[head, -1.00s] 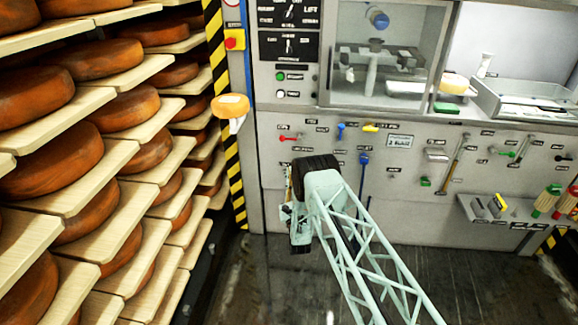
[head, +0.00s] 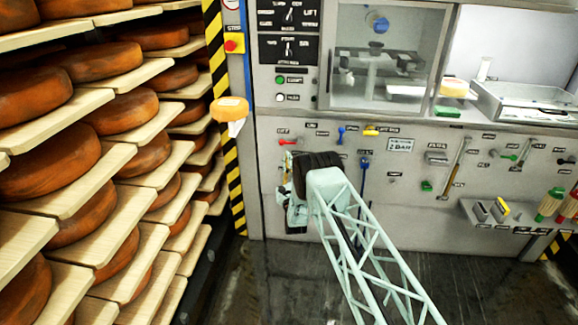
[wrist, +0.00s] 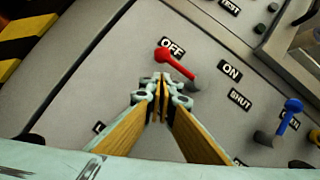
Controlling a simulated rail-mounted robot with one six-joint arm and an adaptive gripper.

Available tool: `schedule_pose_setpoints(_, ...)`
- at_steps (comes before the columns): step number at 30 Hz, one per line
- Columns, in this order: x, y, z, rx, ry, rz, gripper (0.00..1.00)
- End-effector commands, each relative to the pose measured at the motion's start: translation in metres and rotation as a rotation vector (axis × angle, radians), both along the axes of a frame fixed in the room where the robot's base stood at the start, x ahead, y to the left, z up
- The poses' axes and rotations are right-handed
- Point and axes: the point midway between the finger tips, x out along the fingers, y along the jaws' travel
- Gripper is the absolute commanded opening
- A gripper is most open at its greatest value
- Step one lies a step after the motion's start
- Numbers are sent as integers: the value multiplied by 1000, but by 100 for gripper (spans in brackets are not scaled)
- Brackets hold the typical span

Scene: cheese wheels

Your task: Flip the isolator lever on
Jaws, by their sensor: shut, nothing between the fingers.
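The isolator lever (wrist: 175,64) is red and sits on the grey panel, its knob lying by the OFF label (wrist: 172,47). The ON label (wrist: 231,71) is to the right of it in the wrist view. The lever (head: 287,141) also shows in the head view, just above the end of my arm. My gripper (wrist: 160,82) is shut and empty, with its fingertips just below the lever in the wrist view. I cannot tell whether they touch it.
A blue lever (wrist: 289,112) stands to the right on the same panel, by a SHUT label (wrist: 240,99). Racks of cheese wheels (head: 104,109) fill the left side. A yellow-black striped post (head: 228,150) stands left of the panel. Tools (head: 553,204) hang at the far right.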

Motion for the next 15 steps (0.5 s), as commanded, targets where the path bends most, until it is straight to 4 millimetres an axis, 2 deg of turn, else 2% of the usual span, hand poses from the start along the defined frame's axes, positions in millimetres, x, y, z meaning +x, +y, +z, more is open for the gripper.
schedule_pose_setpoints(6, 6, 9, 15, 1, -1, 0, 0)
schedule_pose_setpoints(15, 9, 13, 24, 1, -1, 0, 0)
